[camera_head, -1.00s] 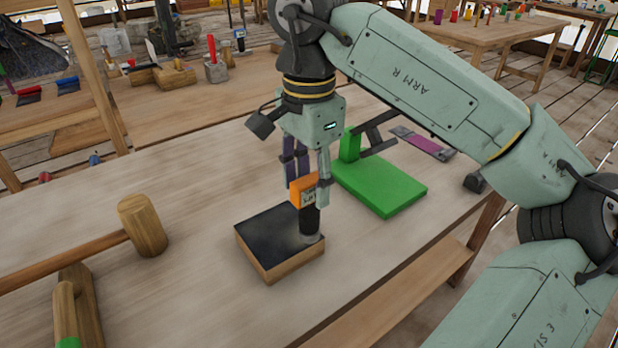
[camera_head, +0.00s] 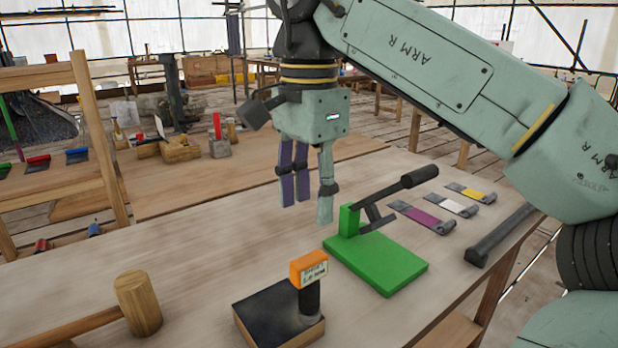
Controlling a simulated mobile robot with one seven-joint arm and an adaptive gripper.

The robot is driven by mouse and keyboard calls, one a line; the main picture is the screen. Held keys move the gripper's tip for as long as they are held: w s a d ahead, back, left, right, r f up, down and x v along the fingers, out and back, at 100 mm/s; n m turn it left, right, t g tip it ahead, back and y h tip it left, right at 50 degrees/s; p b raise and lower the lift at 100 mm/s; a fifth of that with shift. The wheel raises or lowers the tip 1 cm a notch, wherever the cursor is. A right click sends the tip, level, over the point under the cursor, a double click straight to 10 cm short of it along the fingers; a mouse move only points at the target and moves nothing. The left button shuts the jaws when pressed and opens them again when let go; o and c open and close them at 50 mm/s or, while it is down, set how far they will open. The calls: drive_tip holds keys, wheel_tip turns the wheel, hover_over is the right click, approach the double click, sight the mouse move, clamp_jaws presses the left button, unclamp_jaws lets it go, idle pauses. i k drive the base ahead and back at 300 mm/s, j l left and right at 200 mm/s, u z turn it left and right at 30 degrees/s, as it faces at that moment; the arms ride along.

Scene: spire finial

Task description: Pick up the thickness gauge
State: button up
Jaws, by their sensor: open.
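The thickness gauge, with an orange head (camera_head: 309,268) showing a small label and a dark cylindrical body (camera_head: 310,298), stands upright on a dark-topped wooden block (camera_head: 265,312) on the table. My gripper (camera_head: 307,207) hangs above the gauge, fingers pointing down. Its fingers are apart with nothing between them. There is a visible gap between the fingertips and the orange head.
A green stand (camera_head: 378,258) with a dark arm is just right of the gauge. A wooden mallet (camera_head: 138,303) lies at the left. Purple (camera_head: 424,218), white and yellow strips and a dark bar (camera_head: 500,234) lie on the table's right. The table behind my gripper is clear.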

sight(309, 289)
drive_tip(key=k, duration=0.95)
